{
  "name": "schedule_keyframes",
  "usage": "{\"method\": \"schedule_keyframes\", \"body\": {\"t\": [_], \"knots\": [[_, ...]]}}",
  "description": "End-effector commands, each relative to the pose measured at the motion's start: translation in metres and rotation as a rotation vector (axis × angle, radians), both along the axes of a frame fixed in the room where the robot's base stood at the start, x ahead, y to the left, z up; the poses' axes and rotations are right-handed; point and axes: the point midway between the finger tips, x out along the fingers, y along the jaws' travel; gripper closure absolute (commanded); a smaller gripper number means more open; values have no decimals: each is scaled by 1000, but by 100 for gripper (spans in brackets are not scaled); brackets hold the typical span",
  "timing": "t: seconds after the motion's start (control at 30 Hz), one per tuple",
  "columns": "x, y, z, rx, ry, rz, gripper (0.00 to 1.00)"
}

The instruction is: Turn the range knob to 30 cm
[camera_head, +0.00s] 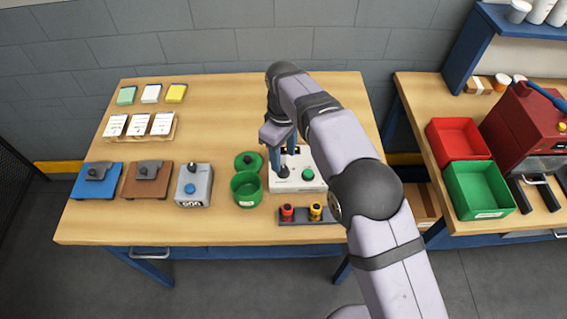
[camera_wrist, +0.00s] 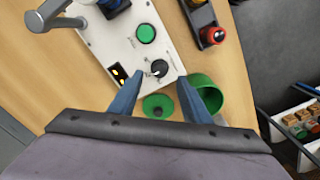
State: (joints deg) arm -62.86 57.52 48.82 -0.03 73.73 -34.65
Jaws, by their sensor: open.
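The range knob (camera_wrist: 159,68) is a small round black knob on a white control box (camera_wrist: 112,36) in the wrist view. Light markings show beside it, but I cannot read them or the knob's exact setting. My gripper (camera_wrist: 160,85) is open, with its two blue fingers on either side of the knob and nothing held. I cannot tell whether the fingers touch the knob. In the head view the white box (camera_head: 316,182) stands at the right of the table, and my gripper (camera_head: 284,168) points down at its left end. My arm partly hides the box there.
A green button (camera_wrist: 145,33) sits on the box near the knob. A green cup (camera_head: 246,191) and its green lid (camera_head: 248,161) are just left of the box. A dark holder with red and yellow knobs (camera_head: 302,213) lies in front. A grey device (camera_head: 194,185) stands further left.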

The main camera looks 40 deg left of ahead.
Motion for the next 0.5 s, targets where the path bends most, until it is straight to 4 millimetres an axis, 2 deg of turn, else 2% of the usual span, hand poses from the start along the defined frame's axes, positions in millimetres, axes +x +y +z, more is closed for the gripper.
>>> {"method": "schedule_keyframes", "body": {"t": [0.3, 0.5], "knots": [[0, -1, -38, -2, 2, -2, 56], [0, 0, -50, 0, 0, -2, 56]]}}
